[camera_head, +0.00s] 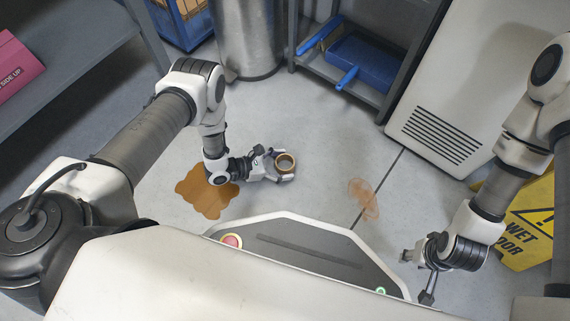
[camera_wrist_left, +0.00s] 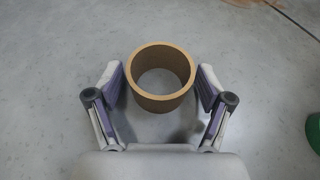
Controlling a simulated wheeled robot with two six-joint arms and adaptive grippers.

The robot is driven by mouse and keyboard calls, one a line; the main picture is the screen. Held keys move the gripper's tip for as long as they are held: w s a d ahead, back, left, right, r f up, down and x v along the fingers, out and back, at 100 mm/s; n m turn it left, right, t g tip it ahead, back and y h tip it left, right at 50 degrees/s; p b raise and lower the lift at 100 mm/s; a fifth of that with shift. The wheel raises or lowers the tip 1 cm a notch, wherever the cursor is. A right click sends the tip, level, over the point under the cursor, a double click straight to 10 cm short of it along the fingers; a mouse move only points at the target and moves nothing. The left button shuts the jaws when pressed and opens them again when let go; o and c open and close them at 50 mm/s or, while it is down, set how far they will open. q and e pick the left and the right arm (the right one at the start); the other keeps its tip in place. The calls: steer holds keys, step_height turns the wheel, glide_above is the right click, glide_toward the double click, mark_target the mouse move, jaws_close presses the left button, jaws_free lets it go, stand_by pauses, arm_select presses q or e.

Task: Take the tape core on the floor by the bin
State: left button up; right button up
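The tape core (camera_head: 285,162) is a tan cardboard ring on the grey floor, near the middle of the head view. In the left wrist view the tape core (camera_wrist_left: 162,104) stands on its end with its hollow facing up. My left gripper (camera_head: 284,164) is low over the floor and open, with one finger on each side of the ring. The left wrist view shows a gap between the ring and each finger of this gripper (camera_wrist_left: 162,84). The steel bin (camera_head: 248,40) stands behind it. My right gripper (camera_head: 416,276) is at the lower right, its fingers apart and empty.
A brown spill (camera_head: 207,191) lies left of my left gripper, and a smaller stain (camera_head: 364,198) lies to the right. A yellow wet-floor sign (camera_head: 528,220) is at the right. A shelf with a blue dustpan (camera_head: 362,62) and a white cabinet (camera_head: 465,80) stand behind.

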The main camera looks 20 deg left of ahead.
arm_select(q)
steer(key=c, duration=0.4)
steer(key=shift+c, duration=0.2)
